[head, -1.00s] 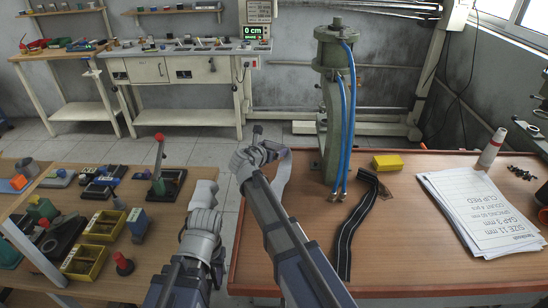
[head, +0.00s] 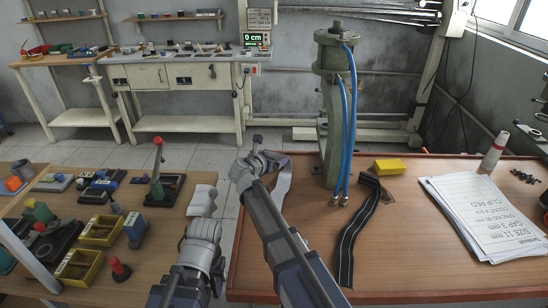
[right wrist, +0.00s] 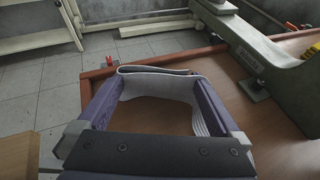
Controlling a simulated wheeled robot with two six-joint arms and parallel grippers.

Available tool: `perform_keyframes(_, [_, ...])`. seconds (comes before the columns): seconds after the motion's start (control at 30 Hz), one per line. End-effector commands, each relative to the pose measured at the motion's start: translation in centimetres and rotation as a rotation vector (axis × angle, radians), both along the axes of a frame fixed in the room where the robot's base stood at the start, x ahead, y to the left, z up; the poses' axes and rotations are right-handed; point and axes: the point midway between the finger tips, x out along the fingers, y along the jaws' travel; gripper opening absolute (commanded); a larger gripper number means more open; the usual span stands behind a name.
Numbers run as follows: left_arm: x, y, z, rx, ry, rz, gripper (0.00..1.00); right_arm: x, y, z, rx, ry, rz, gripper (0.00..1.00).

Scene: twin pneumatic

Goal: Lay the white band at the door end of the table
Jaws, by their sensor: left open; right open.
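The white band (head: 283,181) lies at the left edge of the brown table (head: 420,260), left of the green press, its lower part running toward the front. In the right wrist view the band (right wrist: 157,82) loops across between the tips of my right gripper (right wrist: 158,90), with a pale length along the right finger. My right gripper (head: 270,157) is open around it; its purple fingers stand wide apart. I cannot tell whether they touch the band. My left gripper (head: 203,202) is open and low at the right edge of the left bench, away from the band.
A black band with white stripes (head: 350,240) lies on the table right of the band. The green press (head: 332,120) with blue hoses stands behind it. A yellow block (head: 389,166), paper sheets (head: 482,215) and a bottle (head: 492,150) are further right. The left bench holds yellow bins (head: 80,268).

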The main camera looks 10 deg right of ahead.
Motion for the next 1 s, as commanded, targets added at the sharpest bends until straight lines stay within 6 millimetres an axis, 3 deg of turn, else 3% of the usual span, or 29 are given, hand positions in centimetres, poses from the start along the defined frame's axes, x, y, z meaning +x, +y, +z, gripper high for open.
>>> perform_keyframes(0.5, [0.0, 0.0, 4.0, 0.0, 0.0, 0.001, 0.5, -7.0, 5.8, 4.0, 0.0, 0.0, 0.002, 1.0])
perform_keyframes(0.7, [0.0, 0.0, 4.5, 0.0, 0.0, 0.001, 0.5, -8.2, 6.9, 4.5, 0.0, 0.0, 0.001, 1.0])
perform_keyframes(1.0, [0.0, 0.0, 4.5, 0.0, 0.0, 0.0, 0.5, -8.4, 7.1, 4.6, 0.0, 0.0, 0.0, 1.0])
